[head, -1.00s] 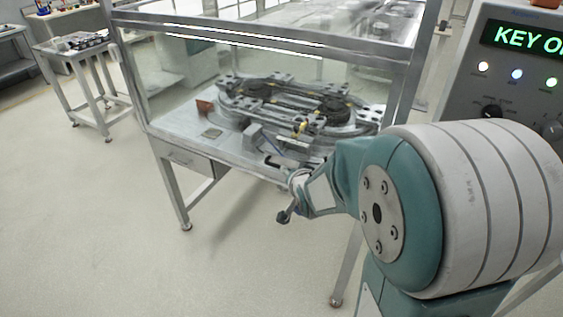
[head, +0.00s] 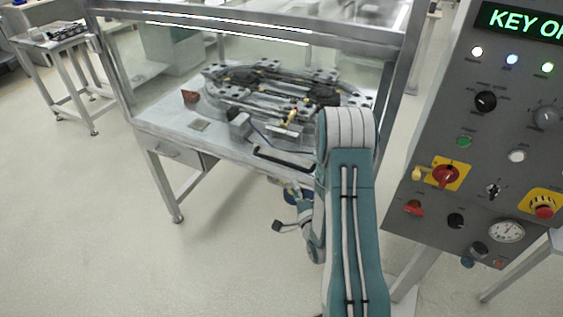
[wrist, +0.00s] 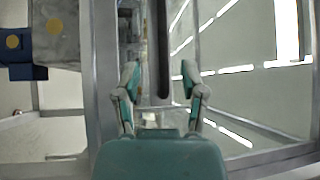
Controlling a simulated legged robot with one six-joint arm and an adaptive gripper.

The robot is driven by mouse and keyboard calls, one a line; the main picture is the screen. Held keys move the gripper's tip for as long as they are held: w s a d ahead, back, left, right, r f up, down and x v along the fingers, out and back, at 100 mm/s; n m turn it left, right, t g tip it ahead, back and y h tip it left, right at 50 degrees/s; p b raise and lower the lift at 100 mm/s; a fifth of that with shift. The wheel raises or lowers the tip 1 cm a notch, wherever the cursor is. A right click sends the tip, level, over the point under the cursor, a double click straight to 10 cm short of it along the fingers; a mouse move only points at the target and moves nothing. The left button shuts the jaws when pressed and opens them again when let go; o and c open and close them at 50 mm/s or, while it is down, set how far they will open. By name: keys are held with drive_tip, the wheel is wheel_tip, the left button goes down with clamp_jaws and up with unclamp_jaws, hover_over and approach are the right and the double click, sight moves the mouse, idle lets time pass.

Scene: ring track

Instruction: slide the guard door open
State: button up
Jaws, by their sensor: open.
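The guard door (head: 160,92) is a clear panel in a metal frame at the front of the enclosure. A black bar handle (head: 284,159) shows low on the front, left of my arm. My gripper (head: 283,211) is in front of and below this handle in the head view, partly hidden by my forearm. In the wrist view my gripper (wrist: 158,75) is open, with a finger on each side of a dark upright bar (wrist: 161,50), which looks like the handle. I cannot tell whether the bar is within finger depth; neither finger visibly touches it.
An oval ring track (head: 265,88) lies on the table inside the enclosure. A grey control panel (head: 475,130) with knobs, buttons and a green display stands close on the right. A small side table (head: 60,45) is at the far left. The floor at left is clear.

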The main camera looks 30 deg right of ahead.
sight(283, 163)
drive_tip(key=w, duration=0.3)
drive_tip(key=w+r, duration=0.1)
drive_tip(key=w, duration=0.3)
drive_tip(key=w+d, duration=0.1)
drive_tip(key=w, duration=0.2)
drive_tip(key=shift+w+r, duration=0.25)
clamp_jaws()
